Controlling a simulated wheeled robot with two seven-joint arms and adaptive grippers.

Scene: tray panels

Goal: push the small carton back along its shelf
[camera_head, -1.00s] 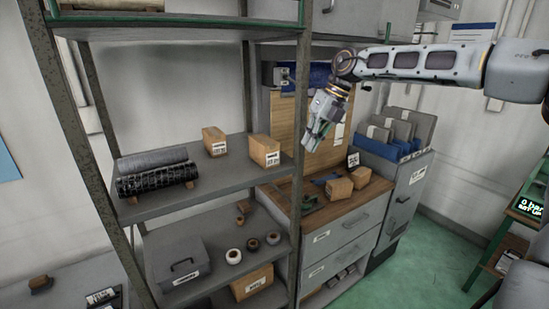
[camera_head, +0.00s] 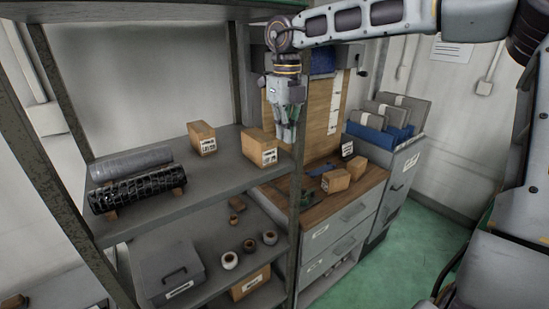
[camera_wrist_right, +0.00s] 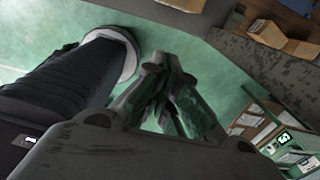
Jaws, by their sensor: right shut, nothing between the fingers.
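Two small brown cartons with white labels stand on the upper grey shelf (camera_head: 220,176). One carton (camera_head: 202,139) is farther back and to the left. The other carton (camera_head: 257,149) is nearer the right end, close to the rack's front right post. I cannot tell from looks alone which one the task means. My right gripper (camera_head: 287,140) points down, shut and empty, just right of the right carton in the head view. I cannot tell the depth gap between them. The wrist view shows its dark fingers (camera_wrist_right: 178,100) close up. My left gripper is not in view.
Dark rolls (camera_head: 138,190) lie on the shelf's left part. The rack post (camera_head: 299,190) stands close to my right gripper. A lower shelf holds a grey box (camera_head: 172,274) and several tape rolls. A wooden-topped cabinet (camera_head: 345,197) with cartons is to the right.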

